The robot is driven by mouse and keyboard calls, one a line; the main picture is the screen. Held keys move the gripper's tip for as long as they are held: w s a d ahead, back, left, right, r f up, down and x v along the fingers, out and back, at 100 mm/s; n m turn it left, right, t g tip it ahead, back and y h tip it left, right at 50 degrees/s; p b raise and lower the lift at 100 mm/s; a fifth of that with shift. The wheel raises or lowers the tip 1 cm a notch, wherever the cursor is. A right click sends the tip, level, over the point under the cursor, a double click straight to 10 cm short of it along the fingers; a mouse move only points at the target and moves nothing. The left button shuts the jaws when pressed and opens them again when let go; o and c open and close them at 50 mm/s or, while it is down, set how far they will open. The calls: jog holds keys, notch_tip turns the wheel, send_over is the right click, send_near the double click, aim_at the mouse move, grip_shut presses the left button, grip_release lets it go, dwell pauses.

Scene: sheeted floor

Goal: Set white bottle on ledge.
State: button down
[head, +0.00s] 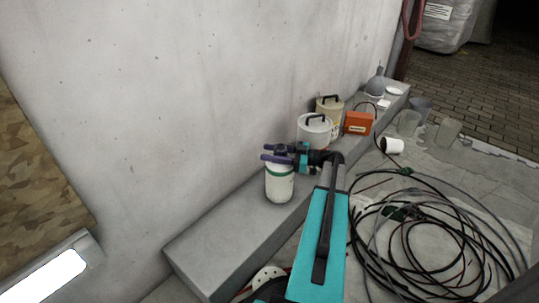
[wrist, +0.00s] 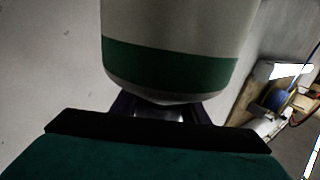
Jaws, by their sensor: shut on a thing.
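The white bottle (head: 279,186) with a green band is upright in the head view, over the near part of the grey ledge (head: 222,236) along the wall. I cannot tell whether its base touches the ledge top. My gripper (head: 272,153) is shut on the bottle near its upper end, which the fingers partly hide. In the wrist view the bottle (wrist: 180,22) fills the upper middle, its green band close to the dark fingers (wrist: 160,108).
Further along the ledge stand a white lidded can (head: 314,131), a cream can (head: 329,108), an orange box (head: 358,123) and a grey funnel-like vessel (head: 376,84). Coiled black cables (head: 430,235) and a tipped white cup (head: 392,145) lie on the floor. The ledge's near end is bare.

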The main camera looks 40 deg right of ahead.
jog(key=c, duration=1)
grip_release()
jog(key=shift+c, duration=0.2)
jog(key=shift+s+d+r, duration=0.1)
jog(key=shift+s+d, duration=0.05)
jog(key=shift+s+d+p, duration=0.2)
jog(key=shift+s+p, duration=0.05)
jog(key=shift+p, duration=0.05)
jog(key=p+v, duration=0.4)
jog(key=v, duration=0.7)
jog(key=shift+s+a, duration=0.1)
